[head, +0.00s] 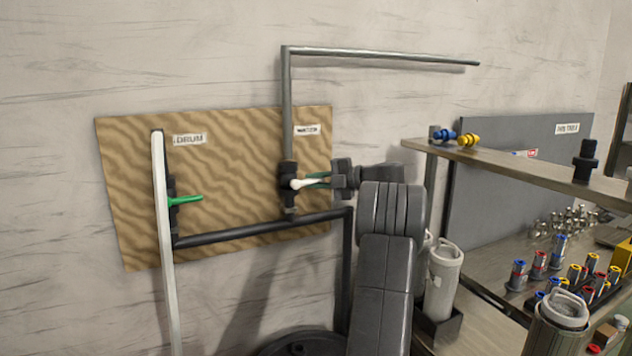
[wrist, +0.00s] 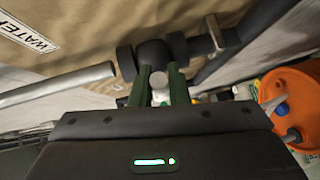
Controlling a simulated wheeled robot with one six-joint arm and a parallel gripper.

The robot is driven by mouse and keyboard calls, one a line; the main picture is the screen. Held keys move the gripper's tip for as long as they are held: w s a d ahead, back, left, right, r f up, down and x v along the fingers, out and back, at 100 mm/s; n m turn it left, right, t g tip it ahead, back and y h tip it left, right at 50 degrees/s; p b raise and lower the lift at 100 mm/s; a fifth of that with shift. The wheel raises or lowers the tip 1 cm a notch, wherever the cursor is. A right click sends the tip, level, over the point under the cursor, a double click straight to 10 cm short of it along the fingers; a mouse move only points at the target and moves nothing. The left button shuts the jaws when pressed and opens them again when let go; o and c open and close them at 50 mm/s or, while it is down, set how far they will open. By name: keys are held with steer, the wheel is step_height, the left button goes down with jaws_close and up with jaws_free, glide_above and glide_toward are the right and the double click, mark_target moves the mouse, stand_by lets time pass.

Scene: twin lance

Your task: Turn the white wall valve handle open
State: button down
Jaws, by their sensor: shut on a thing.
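The white valve handle (head: 302,184) sits on a dark valve body (head: 288,181) on the wall board, below the WATER label. It sticks out to the right, close to level, across the upright grey pipe. My gripper (head: 319,180) comes in from the right and is shut on the handle's outer end. In the wrist view my gripper's green fingers (wrist: 167,88) stand on both sides of the pale handle end (wrist: 172,76), and the dark valve body (wrist: 152,54) is just beyond. The fingers cover part of the handle.
A green handle (head: 185,201) sits on the white pipe (head: 160,220) beside the DRUM label (head: 190,139). A dark pipe (head: 260,229) runs below the valve. A shelf (head: 500,165) with fittings stands at the right. The wrist view shows an orange container (wrist: 300,88) at right.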

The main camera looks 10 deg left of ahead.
steer(key=r+h+p, duration=0.1)
steer(key=r+n+h+p, duration=0.1)
steer(key=p, duration=0.1)
steer(key=r+n+h+p, duration=0.1)
steer(key=shift+s+a, duration=0.15)
steer(key=shift+a, duration=0.1)
steer(key=shift+s+a+r+n+t+h+p, duration=0.15)
steer(key=shift+r+n+t+h+p, duration=0.15)
steer(key=shift+h+p, duration=0.3)
steer(key=shift+s+a+r+n+t+h+p, duration=0.1)
steer(key=shift+n+t+h+p, duration=0.1)
steer(key=shift+n+h+p, duration=0.35)
steer(key=shift+s+a+r+n+t+h+p, duration=0.1)
steer(key=shift+a+r+n+t+h+p, duration=0.25)
steer(key=shift+p, duration=0.6)
steer(key=shift+d+f, duration=0.1)
steer(key=shift+f, duration=0.05)
steer(key=c, duration=1.4)
jaws_free()
steer(key=b+v, duration=0.1)
steer(key=v, duration=1.2)
steer(key=shift+s+d+r+b, duration=0.1)
steer(key=shift+s+r+b, duration=0.1)
steer(key=shift+r+b, duration=0.25)
steer(key=shift+c, duration=0.2)
